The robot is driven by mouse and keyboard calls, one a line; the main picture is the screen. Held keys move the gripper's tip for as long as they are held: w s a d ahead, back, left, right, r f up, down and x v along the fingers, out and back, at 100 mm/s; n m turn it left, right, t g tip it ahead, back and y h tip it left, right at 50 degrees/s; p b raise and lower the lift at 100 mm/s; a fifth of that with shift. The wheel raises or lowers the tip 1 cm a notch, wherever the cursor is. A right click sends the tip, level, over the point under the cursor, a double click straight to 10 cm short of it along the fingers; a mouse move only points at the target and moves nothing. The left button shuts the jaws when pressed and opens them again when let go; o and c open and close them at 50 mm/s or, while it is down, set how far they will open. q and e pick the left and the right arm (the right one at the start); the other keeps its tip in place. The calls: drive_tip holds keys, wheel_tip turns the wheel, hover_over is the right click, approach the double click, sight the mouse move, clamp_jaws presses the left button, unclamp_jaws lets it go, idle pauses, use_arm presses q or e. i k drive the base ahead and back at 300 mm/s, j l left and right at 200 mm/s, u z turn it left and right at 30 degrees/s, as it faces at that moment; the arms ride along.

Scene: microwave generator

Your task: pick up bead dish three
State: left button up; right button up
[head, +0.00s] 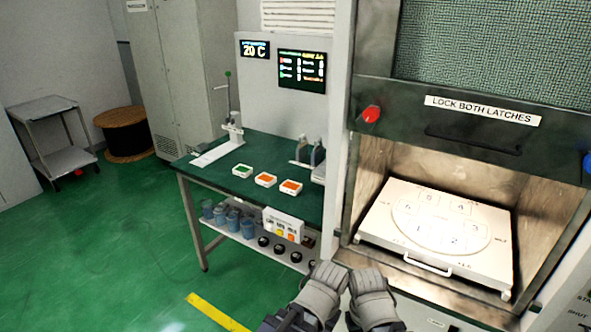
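Three small white dishes stand in a row on the green bench top (262,154). The left dish (242,170) has a green top, and the middle dish (265,180) and right dish (291,187) have orange tops. I cannot read any number on them, so which is dish three is unclear. My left gripper (330,272) and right gripper (366,278) are side by side at the bottom, apart from the dishes and nearer to me. Their fingertips are not clear, so I cannot tell whether they are open or shut.
A microwave chamber with a raised door and a white numbered tray (435,228) is at right. A stand (234,128) is at the bench's back. The lower shelf holds blue cups (232,220) and dark round items. A cart (55,140) and spool (124,133) stand far left; green floor is clear.

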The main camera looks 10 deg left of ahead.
sight(243, 171)
drive_tip(key=j+z, duration=0.4)
drive_tip(key=i+j+z, duration=0.1)
drive_tip(key=z, duration=0.25)
drive_tip(key=j+z, duration=0.75)
drive_tip(key=k+j+z, duration=0.15)
drive_tip(key=j, duration=0.35)
drive_tip(key=k+j+z, duration=0.15)
drive_tip(key=j, duration=0.35)
drive_tip(key=k+j+z, duration=0.15)
drive_tip(key=j, duration=0.3)
drive_tip(key=k+j+z, duration=0.15)
drive_tip(key=k+j, duration=0.2)
drive_tip(key=k+j+z, duration=0.15)
drive_tip(key=j, duration=0.3)
drive_tip(key=k+j, duration=0.3)
drive_tip(key=j, duration=0.15)
drive_tip(key=k+j, duration=0.3)
drive_tip(key=j, duration=0.15)
drive_tip(key=k+j, duration=0.3)
drive_tip(key=j, duration=0.2)
